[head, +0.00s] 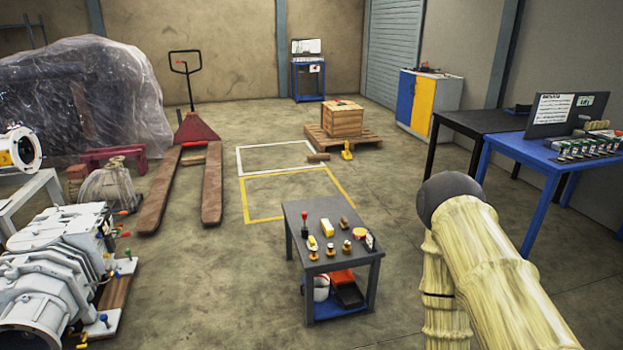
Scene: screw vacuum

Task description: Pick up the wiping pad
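A small grey cart (333,283) stands on the floor at the lower middle of the head view. Several small items lie on its top. One is a yellow block (327,227) with a pale part, which may be the wiping pad, but it is too small to tell. Near it are a round yellow item with red (360,234), a dark upright item with a red part (304,228), and several small brass-coloured pieces (329,251). My arm, pale yellow and ribbed, fills the lower right, to the right of the cart. My gripper is out of view.
White machinery (55,265) stands at the left, with a pallet jack (196,140) behind it. Floor around the cart and inside the yellow outline (290,174) is mostly clear.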

